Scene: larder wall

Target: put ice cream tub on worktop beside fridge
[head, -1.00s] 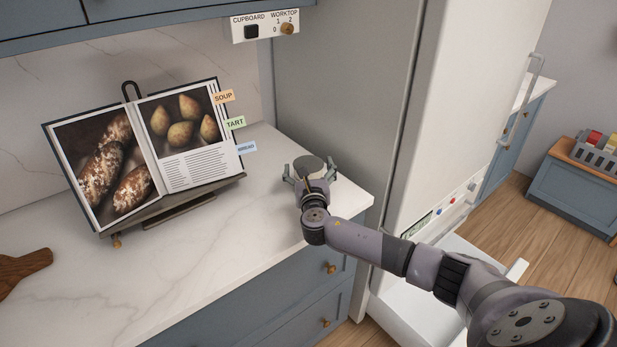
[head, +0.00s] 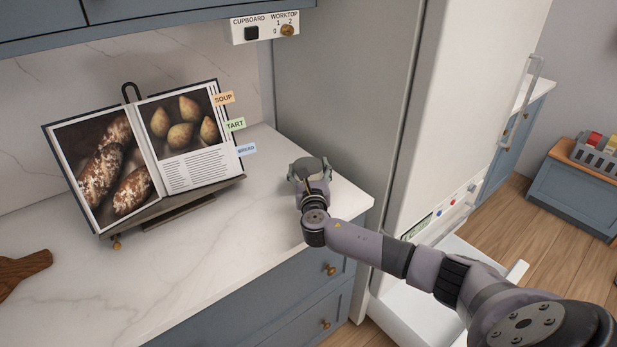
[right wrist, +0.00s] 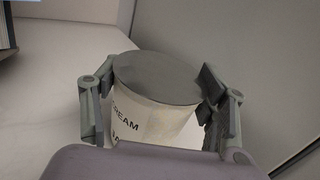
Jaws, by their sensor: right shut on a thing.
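The ice cream tub (right wrist: 155,105) is white with a grey lid and dark lettering, of which "CREAM" shows in the right wrist view. In the head view its grey lid (head: 309,166) shows between the fingers, and the rest is hidden behind my gripper. It is upright at the worktop's right end, beside the fridge (head: 433,120). My right gripper (head: 309,172) is shut on the tub, with a finger on each side in the right wrist view (right wrist: 155,98). The worktop (head: 225,240) is white marble. My left gripper is not in view.
An open cookbook (head: 150,150) on a stand is left of the tub. A wooden board (head: 25,270) lies at the far left. A switch panel (head: 265,27) hangs above. An open white drawer (head: 425,300) juts out low at the fridge. The worktop's front middle is clear.

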